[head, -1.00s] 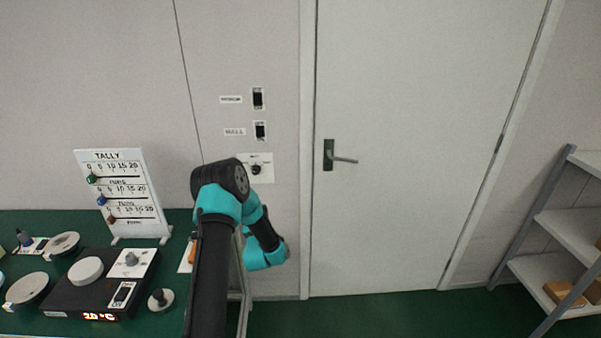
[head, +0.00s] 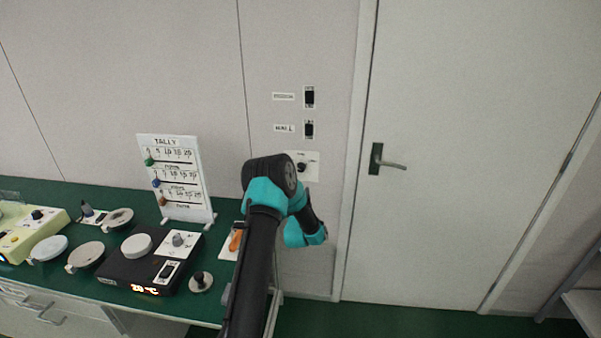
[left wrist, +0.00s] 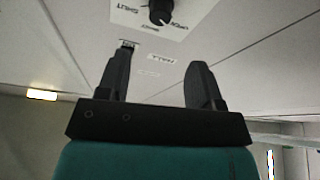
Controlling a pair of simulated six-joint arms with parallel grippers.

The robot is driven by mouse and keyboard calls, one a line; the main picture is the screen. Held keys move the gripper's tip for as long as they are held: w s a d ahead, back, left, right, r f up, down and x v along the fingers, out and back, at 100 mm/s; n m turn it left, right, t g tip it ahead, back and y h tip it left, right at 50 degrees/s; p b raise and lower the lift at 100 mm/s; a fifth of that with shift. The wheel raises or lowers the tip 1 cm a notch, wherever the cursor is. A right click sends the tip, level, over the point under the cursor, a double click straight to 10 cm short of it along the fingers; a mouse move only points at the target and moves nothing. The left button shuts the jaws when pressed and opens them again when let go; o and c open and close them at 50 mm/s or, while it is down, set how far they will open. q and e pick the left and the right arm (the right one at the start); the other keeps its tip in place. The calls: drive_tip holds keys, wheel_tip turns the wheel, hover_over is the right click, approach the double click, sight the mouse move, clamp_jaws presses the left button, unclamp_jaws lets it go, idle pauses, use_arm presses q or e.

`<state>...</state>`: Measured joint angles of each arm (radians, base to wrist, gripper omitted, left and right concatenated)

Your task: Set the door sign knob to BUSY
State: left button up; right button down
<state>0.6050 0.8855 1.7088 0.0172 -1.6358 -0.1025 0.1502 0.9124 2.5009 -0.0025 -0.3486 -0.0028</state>
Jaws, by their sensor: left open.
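The door sign knob (head: 301,167) is a small black knob on a white plate (head: 312,171) on the wall, left of the door. My left arm rises just below it and covers part of the plate's lower left. In the left wrist view the knob (left wrist: 160,12) is cut by the top edge, on its plate (left wrist: 188,14) with printed words upside down. Its pointer direction is too unclear to read. My left gripper (left wrist: 162,57) is open and empty, its fingertips below the knob in that picture and apart from it. The head view does not show its fingers. My right gripper is out of view.
Two black wall switches (head: 309,97) (head: 309,130) sit above the plate. The door handle (head: 386,162) is to the right. A green bench (head: 58,194) at left carries a tally board (head: 185,207), a black heater box (head: 121,267) and several discs. A shelf stands at far right.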

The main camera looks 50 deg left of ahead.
sight(300, 170)
use_arm(q)
drive_tip(key=x, duration=1.1)
drive_tip(key=shift+w+a, duration=0.1)
drive_tip(key=c, duration=0.9)
drive_tip(key=shift+m+h, duration=0.3)
drive_tip(key=shift+m, duration=0.3)
drive_tip(key=m+t+h, duration=0.1)
drive_tip(key=m, duration=0.3)
drive_tip(key=m+t+h, duration=0.1)
drive_tip(key=m+h, duration=0.1)
drive_tip(key=m, duration=0.1)
drive_tip(key=shift+m+t, duration=0.3)
drive_tip(key=shift+m, duration=0.1)
drive_tip(key=m+h, duration=0.2)
drive_tip(key=m, duration=0.1)
drive_tip(key=m+h, duration=0.1)
drive_tip(key=m, duration=0.3)
drive_tip(key=shift+a+m+t+h, duration=0.1)
drive_tip(key=shift+m+t+h, duration=0.2)
drive_tip(key=shift+h, duration=0.1)
